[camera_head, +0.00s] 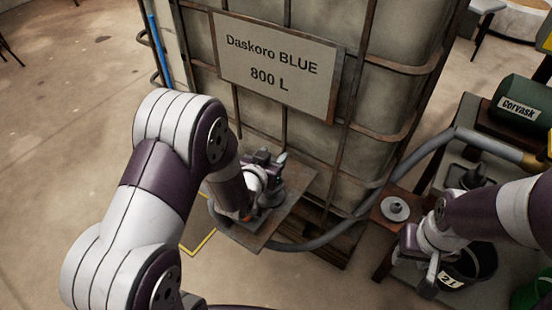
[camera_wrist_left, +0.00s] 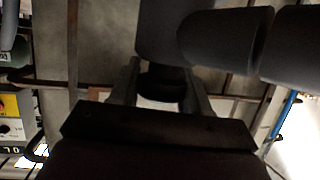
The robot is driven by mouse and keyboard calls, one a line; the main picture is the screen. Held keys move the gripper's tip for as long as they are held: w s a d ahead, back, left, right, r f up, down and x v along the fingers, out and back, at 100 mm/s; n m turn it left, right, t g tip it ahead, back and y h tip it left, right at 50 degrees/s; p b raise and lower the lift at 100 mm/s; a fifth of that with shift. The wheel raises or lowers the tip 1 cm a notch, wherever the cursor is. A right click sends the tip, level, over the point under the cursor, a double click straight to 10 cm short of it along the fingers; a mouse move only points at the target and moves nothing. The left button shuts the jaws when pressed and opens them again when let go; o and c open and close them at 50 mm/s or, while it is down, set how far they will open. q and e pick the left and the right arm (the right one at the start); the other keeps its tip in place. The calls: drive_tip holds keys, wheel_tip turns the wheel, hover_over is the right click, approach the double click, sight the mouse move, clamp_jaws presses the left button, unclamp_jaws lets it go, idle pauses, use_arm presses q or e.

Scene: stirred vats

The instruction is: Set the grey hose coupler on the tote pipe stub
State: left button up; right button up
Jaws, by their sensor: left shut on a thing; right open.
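The tote (camera_head: 330,40) is a pale tank in a rusty cage with a sign (camera_head: 278,62) reading "Daskoro BLUE 800 L". My left gripper (camera_head: 268,192) is low in front of it, above a brown plate (camera_head: 290,222), and is shut on the grey hose coupler. In the left wrist view a dark round part (camera_wrist_left: 163,82), apparently the coupler, sits between the fingers. The grey hose (camera_head: 320,240) curves right from there. I cannot make out the tote pipe stub or whether the coupler touches it. My right gripper (camera_head: 420,262) is open at the lower right.
A grey disc (camera_head: 395,209) lies on a rusty stand between the tote and my right arm. A dark bucket (camera_head: 478,266) labelled 21 is beside my right gripper. A green Corvask machine (camera_head: 520,108) stands at the right. The floor (camera_head: 60,120) at left is open.

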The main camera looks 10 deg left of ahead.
use_arm(q)
drive_tip(key=shift+f+b, duration=1.35)
drive_tip(key=shift+f, duration=0.65)
use_arm(e)
drive_tip(key=shift+f, duration=1.7)
use_arm(q)
drive_tip(key=shift+f+b, duration=0.5)
drive_tip(key=shift+f, duration=0.15)
use_arm(e)
drive_tip(key=shift+f, duration=0.5)
use_arm(q)
drive_tip(key=o, duration=0.8)
drive_tip(key=shift+o, duration=0.2)
drive_tip(key=p+v, duration=0.5)
drive_tip(key=v, duration=0.6)
use_arm(e)
wheel_tip(320, 180, up, 5)
